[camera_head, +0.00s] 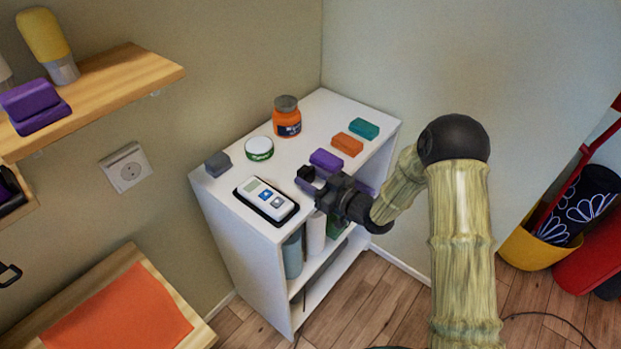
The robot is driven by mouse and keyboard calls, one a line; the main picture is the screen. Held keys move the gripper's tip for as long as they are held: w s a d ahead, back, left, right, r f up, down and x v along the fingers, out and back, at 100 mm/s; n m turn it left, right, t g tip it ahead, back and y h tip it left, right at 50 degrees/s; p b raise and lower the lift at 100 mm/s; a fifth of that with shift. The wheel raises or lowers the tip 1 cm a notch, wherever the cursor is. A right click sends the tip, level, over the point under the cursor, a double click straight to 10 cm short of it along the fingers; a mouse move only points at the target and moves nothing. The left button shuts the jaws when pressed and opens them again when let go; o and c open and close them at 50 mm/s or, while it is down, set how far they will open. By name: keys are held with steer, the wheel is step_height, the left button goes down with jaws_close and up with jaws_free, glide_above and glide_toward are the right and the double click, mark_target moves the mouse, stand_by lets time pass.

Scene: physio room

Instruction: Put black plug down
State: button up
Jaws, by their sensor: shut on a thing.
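My gripper (313,182) is over the front right part of the white shelf unit's top (297,163). It is shut on a small dark thing that looks like the black plug (306,173). The plug is small and dark against the dark fingers, so its outline is hard to separate from them. I cannot tell whether the plug touches the white top or hangs just above it.
A white handheld device (263,196) on a black base lies left of my gripper. A purple block (326,160), orange block (347,144), teal block (364,128), orange jar (287,121), round tin (259,148) and grey block (217,163) share the top. A wall socket (126,167) is left.

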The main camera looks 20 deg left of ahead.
steer(key=shift+f, duration=0.25)
steer(key=shift+f+b, duration=0.4)
steer(key=shift+f, duration=0.15)
steer(key=o, duration=1.3)
steer(key=shift+c, duration=0.2)
steer(key=shift+r+p, duration=0.45)
steer(key=shift+r, duration=0.2)
steer(key=b+v, duration=0.1)
steer(key=v, duration=1.1)
